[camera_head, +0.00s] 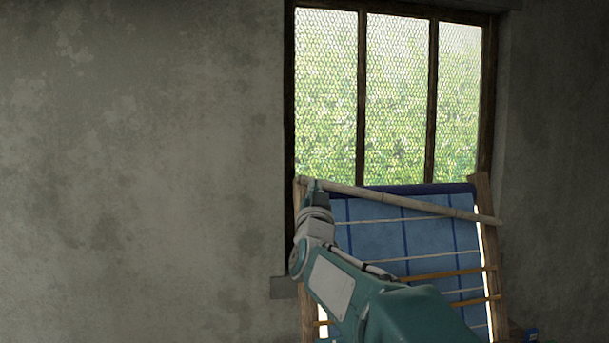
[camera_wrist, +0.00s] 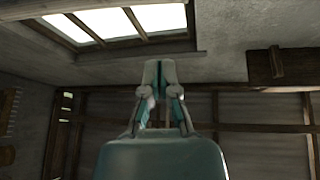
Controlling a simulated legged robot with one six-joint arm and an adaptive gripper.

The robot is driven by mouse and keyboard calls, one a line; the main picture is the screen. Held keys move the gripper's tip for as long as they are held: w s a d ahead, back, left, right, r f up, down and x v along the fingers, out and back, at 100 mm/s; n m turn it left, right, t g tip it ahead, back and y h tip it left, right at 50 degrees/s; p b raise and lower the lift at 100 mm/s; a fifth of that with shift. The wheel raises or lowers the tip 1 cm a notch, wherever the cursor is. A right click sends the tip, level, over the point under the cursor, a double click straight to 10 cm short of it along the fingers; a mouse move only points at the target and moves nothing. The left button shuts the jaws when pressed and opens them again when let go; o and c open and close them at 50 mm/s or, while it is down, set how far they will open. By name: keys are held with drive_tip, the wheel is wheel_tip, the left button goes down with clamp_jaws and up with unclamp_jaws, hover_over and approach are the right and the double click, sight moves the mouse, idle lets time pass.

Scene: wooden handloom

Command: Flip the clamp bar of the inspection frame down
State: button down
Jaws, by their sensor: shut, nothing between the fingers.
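The inspection frame (camera_head: 484,225) has wooden side posts and stands tilted below the window, with blue checked cloth in it. The clamp bar (camera_head: 432,207), a pale round pole, slants across the frame's upper part. Its left end is high, by my gripper, and its right end is lower, at the right post. My gripper (camera_head: 313,184) is at the upper left of the frame, beside the bar's left end; I cannot tell whether they touch. In the wrist view my gripper (camera_wrist: 160,66) is shut and empty. Neither bar nor frame shows there. My arm hides the frame's lower left.
A barred window (camera_head: 398,95) with mesh is behind the frame. The plaster wall (camera_head: 140,170) to the left is bare. Thin pale and orange slats (camera_head: 445,276) cross the cloth. A small blue object (camera_head: 530,334) lies at the lower right. Wooden beams (camera_wrist: 255,127) show in the wrist view.

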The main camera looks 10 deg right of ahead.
drive_tip(key=shift+w+d+r+h, duration=0.15)
drive_tip(key=shift+d+r+h, duration=0.05)
drive_tip(key=shift+d+h, duration=0.1)
drive_tip(key=x, duration=0.9)
drive_tip(key=shift+w+r, duration=0.15)
drive_tip(key=shift+w, duration=0.25)
drive_tip(key=shift+s+a+f, duration=0.1)
drive_tip(key=shift+a+f, duration=0.1)
drive_tip(key=shift+f, duration=0.4)
drive_tip(key=shift+s+a+f, duration=0.1)
drive_tip(key=shift+a+f, duration=0.05)
drive_tip(key=shift+f, duration=0.5)
drive_tip(key=shift+s+a+f, duration=0.1)
drive_tip(key=shift+a+f, duration=0.1)
drive_tip(key=shift+f, duration=0.4)
